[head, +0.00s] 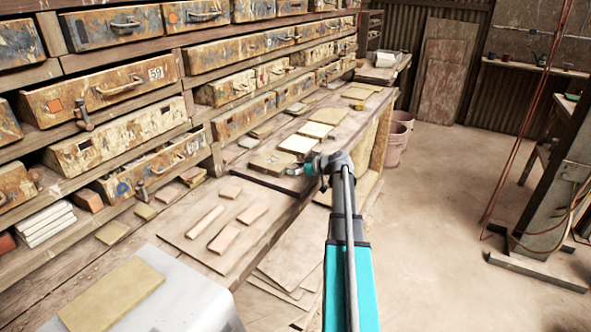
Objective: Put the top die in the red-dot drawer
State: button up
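My gripper (303,171) is over the long bench, at the right end of a flat tan-brown slab (268,162). It is small and dark here; I cannot tell whether its fingers are open or touch the slab. Other flat die-like plates lie behind it, one pale (298,144) and one yellowish (316,130). I cannot tell which is the top die. A worn drawer in the upper row (190,17) bears a round orange-red mark and looks shut. A lower drawer numbered 59 (100,92) bears an orange square.
A drawer with a blue mark (150,172) is in the lower row. Loose tiles lie on a board (195,240) in front. A yellowish plate (112,297) lies on a pale surface at lower left. A bucket (398,140) stands beyond the bench.

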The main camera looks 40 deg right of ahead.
jog(key=shift+o, duration=0.7)
jog(key=shift+r, duration=0.1)
jog(key=shift+s+r, duration=0.1)
jog(key=p+v, duration=0.4)
jog(key=v, duration=0.7)
jog(key=shift+s+r+p, duration=0.2)
jog(key=shift+s+p, duration=0.15)
jog(key=shift+p, duration=0.05)
jog(key=shift+d, duration=0.1)
